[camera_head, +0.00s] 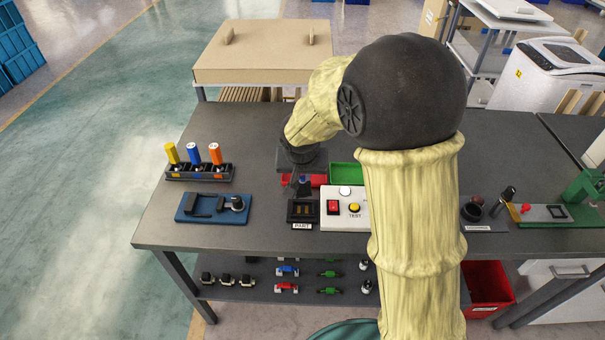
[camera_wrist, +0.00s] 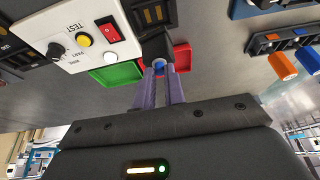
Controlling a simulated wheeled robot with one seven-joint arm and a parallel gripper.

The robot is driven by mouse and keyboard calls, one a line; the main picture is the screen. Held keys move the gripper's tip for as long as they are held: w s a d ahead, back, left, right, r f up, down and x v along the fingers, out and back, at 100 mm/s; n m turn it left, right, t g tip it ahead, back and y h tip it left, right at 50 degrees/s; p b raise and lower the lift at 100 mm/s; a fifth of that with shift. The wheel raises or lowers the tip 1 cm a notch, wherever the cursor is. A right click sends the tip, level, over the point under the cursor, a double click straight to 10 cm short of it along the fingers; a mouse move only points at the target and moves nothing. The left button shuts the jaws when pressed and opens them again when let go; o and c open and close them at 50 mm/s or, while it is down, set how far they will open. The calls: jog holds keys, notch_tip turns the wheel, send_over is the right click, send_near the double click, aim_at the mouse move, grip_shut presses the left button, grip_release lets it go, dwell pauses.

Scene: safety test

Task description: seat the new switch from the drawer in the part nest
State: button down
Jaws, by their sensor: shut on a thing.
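My gripper (camera_head: 303,188) points down just behind the black part nest (camera_head: 303,211), which has a PART label at its front. In the wrist view my gripper (camera_wrist: 161,78) is shut on a small dark piece with a blue end (camera_wrist: 159,65), which I take to be the switch; the fingers hide part of it. The piece is close to the nest (camera_wrist: 150,14), whose pale contacts show. I cannot tell whether they touch. No drawer can be clearly made out.
A white test box (camera_head: 345,208) with a red rocker and yellow button stands right of the nest. Red (camera_head: 318,181) and green (camera_head: 345,172) trays lie behind. A blue fixture (camera_head: 212,208) and a tool rack (camera_head: 200,171) stand left. The table's front left is clear.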

aim_at(302, 188)
jog(key=shift+f, duration=0.15)
jog(key=shift+f+b, duration=2.2)
jog(key=shift+f, duration=0.4)
jog(key=shift+w+m+b, duration=0.1)
jog(key=shift+m+b, duration=0.5)
jog(key=shift+b, duration=0.15)
jog(key=shift+h, duration=0.3)
jog(key=shift+m+b, duration=0.4)
jog(key=shift+m+h+b, duration=0.3)
jog(key=shift+m+b, duration=0.05)
jog(key=shift+m, duration=0.15)
